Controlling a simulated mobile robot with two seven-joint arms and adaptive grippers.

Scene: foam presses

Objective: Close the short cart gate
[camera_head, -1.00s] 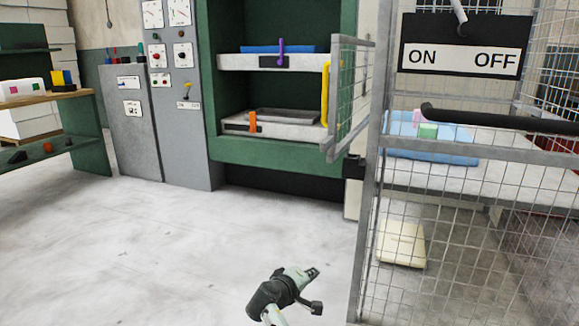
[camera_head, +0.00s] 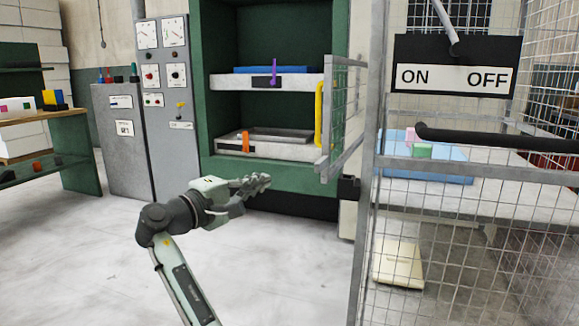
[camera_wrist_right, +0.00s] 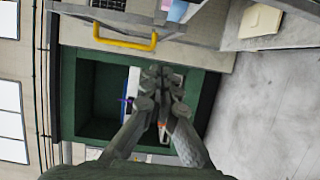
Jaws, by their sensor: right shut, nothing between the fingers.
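A short wire-mesh gate (camera_head: 346,105) with a grey frame and a yellow handle (camera_head: 319,114) stands swung open at the right side of the green press (camera_head: 200,85). I cannot tell if this is the gate the task names. The yellow handle also shows in the right wrist view (camera_wrist_right: 125,44), apart from my fingers. My right gripper (camera_head: 262,184) is shut and empty, in front of the press and left of the gate. Its closed fingers show in the wrist view (camera_wrist_right: 160,78). My left gripper is out of view.
A mesh enclosure (camera_head: 450,225) with a black bar (camera_head: 490,138) and an ON/OFF sign (camera_head: 455,80) fills the right side. Grey control cabinets (camera_head: 168,120) and a green shelf (camera_head: 75,155) stand left. The floor (camera_head: 90,255) in front is clear.

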